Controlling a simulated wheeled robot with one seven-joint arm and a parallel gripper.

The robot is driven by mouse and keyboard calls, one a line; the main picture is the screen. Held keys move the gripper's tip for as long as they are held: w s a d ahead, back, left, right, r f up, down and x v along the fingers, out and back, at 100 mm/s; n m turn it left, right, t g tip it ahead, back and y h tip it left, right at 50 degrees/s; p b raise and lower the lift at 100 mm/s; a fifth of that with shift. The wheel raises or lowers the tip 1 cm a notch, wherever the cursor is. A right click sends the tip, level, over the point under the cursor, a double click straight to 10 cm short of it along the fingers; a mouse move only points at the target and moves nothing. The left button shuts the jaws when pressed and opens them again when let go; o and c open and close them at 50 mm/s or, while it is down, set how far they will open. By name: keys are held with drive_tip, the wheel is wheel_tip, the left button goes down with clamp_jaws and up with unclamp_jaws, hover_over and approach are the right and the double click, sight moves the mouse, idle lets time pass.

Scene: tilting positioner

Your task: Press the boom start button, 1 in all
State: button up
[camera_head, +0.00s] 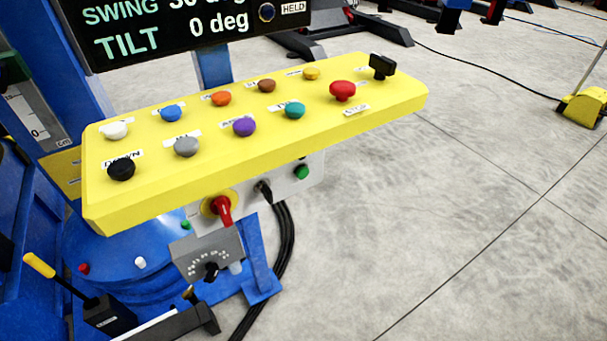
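A sloped yellow control panel (330,122) carries two rows of coloured buttons. The back row has white (115,129), blue (173,112), orange (221,97), brown (267,86) and yellow (311,74) buttons. A large red mushroom button (342,90) sits at the right. Most labels are too small or hidden to read, so I cannot tell which is boom start. I cannot make out my gripper.
A display (190,30) behind the panel reads TILT 0 deg and HELD. Below hangs a grey box with a red-handled switch (222,208) and a green button (301,172). A yellow-handled lever (40,265) stands lower left. Concrete floor (450,220) is open at right.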

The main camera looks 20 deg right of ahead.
clamp_jaws()
idle(0.9)
